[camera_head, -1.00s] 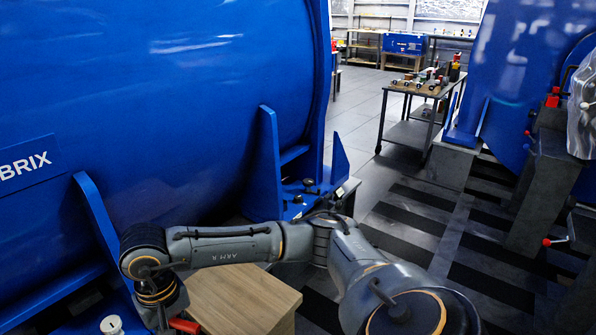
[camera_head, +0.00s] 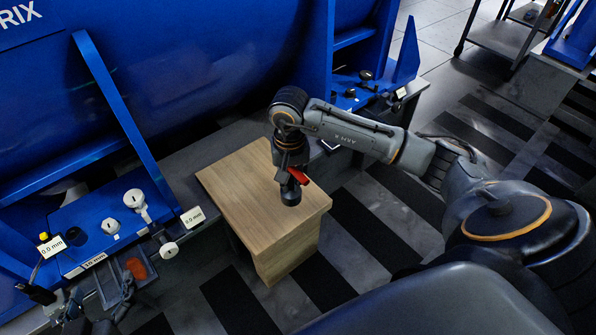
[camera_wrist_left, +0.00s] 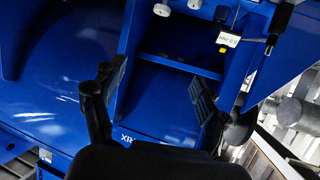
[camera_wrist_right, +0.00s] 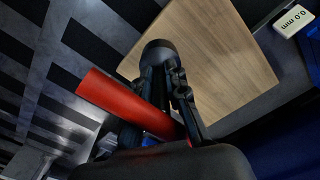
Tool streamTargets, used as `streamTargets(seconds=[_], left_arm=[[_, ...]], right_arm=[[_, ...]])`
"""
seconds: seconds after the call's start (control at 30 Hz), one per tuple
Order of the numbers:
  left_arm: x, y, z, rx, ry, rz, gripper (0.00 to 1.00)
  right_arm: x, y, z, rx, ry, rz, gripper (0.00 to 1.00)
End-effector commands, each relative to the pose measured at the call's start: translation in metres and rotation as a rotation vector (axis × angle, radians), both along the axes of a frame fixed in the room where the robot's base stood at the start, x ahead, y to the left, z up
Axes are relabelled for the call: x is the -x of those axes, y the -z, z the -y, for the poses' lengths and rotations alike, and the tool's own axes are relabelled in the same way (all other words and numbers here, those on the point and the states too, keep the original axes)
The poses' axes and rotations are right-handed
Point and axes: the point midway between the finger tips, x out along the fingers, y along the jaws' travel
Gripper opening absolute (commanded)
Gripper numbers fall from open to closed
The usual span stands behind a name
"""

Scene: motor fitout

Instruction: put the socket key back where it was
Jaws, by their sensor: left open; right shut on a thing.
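The socket key has a red handle (camera_head: 294,176) and a dark round socket end (camera_head: 290,195). My right gripper (camera_head: 289,172) is shut on it above the front right part of the wooden block's top (camera_head: 238,185). In the right wrist view the red handle (camera_wrist_right: 112,100) sticks out to the left, and the dark socket end (camera_wrist_right: 158,48) shows past the fingertips against the wood. I cannot tell the exact gap between key and wood. My left gripper (camera_wrist_left: 152,92) is open and empty, pointing toward the blue machine frame.
The block's top is otherwise bare. Striped floor lies right of it.

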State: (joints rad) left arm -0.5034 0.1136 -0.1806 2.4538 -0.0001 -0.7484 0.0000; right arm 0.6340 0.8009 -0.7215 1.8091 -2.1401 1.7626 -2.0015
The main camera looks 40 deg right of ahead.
Motion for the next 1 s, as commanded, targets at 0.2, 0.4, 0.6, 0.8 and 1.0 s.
streamTargets(seconds=[0.2, 0.4, 0.6, 0.8, 1.0], left_arm=[[-0.019, -0.049, 0.013, 0.073, 0.019, 0.294, 0.75], [-0.02, -0.093, 0.019, 0.133, 0.033, 0.527, 0.75], [-0.017, -0.114, 0.021, 0.161, 0.038, 0.632, 0.75], [-0.009, -0.136, 0.023, 0.198, 0.045, 0.767, 0.75], [0.007, -0.164, 0.022, 0.248, 0.054, 0.943, 0.75]], right_arm=[[-0.029, 0.032, 0.027, -0.003, 0.003, -0.002, 0.0], [-0.045, 0.056, 0.041, -0.002, 0.001, 0.001, 0.0], [-0.052, 0.064, 0.047, -0.001, -0.001, 0.002, 0.0], [-0.055, 0.081, 0.05, -0.004, -0.002, 0.0, 0.0], [-0.056, 0.098, 0.051, -0.003, -0.001, 0.001, 0.0]])
